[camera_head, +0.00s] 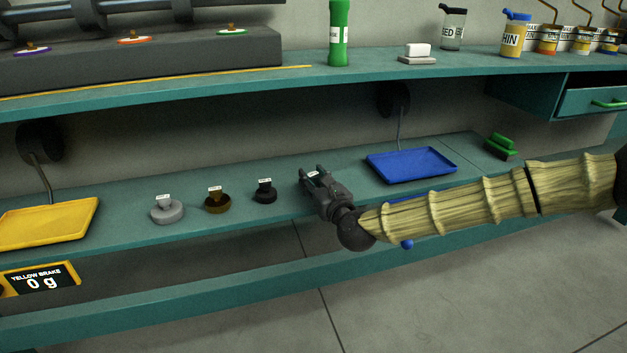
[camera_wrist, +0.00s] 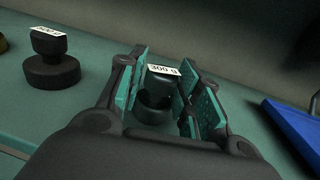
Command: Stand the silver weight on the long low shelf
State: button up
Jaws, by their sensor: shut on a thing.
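My gripper (camera_head: 314,178) is over the long low shelf (camera_head: 130,236), left of the blue tray. Its fingers in the wrist view (camera_wrist: 162,92) are closed about the knob of a weight labelled 300 g (camera_wrist: 156,100). This weight looks dark grey in the shade, so its true colour is hard to tell. It is upright, and I cannot tell whether its base touches the shelf. A pale grey, silver-looking weight (camera_head: 167,212) stands on the same shelf at the left. A brown weight (camera_head: 217,204) and a black weight (camera_head: 264,192) stand between it and my gripper.
A yellow tray (camera_head: 48,223) is at far left above a display reading 0 g (camera_head: 42,280). The upper shelf (camera_head: 380,70) overhangs behind. Shelf room is free left of the pale weight.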

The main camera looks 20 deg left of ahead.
jog(key=o, duration=1.2)
jog(key=shift+f, duration=0.1)
jog(key=shift+o, duration=0.2)
jog(key=shift+r, duration=0.2)
jog(key=p+v, duration=0.2)
jog(key=v, duration=1)
jog(key=shift+p, duration=0.4)
jog(key=shift+f, duration=0.1)
